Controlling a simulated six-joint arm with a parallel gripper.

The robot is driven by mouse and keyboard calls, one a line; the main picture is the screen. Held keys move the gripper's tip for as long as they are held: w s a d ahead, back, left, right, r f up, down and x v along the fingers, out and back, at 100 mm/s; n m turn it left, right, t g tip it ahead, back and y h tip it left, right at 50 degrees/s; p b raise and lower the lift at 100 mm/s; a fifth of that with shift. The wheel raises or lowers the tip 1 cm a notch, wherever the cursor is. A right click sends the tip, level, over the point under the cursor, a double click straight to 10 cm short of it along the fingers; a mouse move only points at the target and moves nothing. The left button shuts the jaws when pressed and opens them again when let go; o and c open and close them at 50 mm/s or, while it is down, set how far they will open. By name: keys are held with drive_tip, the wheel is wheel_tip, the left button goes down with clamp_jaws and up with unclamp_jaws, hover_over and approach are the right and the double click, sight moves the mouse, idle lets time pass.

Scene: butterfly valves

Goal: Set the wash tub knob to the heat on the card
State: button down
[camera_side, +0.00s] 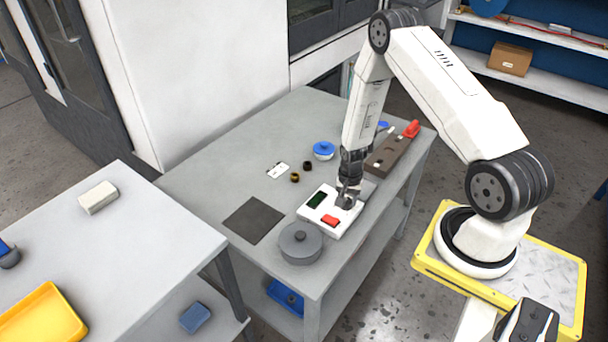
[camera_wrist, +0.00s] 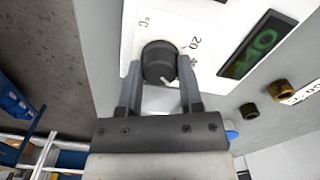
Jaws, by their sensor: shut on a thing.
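The wash tub knob (camera_wrist: 160,62) is dark and round, on a white control box (camera_side: 316,222). My gripper (camera_side: 348,198) points down and is shut on the knob, one finger on each side in the wrist view (camera_wrist: 160,78). A pale pointer mark shows on the knob's lower edge in that view. Beside it the dial reads "°C" and "20", with another number partly hidden by a finger. A dark display (camera_wrist: 258,46) on the box shows green characters that look like "OK".
A grey lidded pot (camera_side: 300,243) stands close in front of the box, and a dark mat (camera_side: 254,221) lies left. Small brass and dark fittings (camera_side: 295,177) and a blue round part (camera_side: 323,150) lie behind. A brown block with a red handle (camera_side: 392,152) is at back right.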

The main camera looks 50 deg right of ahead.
idle(0.3)
drive_tip(key=shift+c, duration=1.3)
unclamp_jaws()
drive_tip(key=shift+r, duration=0.1)
drive_tip(key=shift+r, duration=3.8)
drive_tip(key=shift+a+r, duration=0.1)
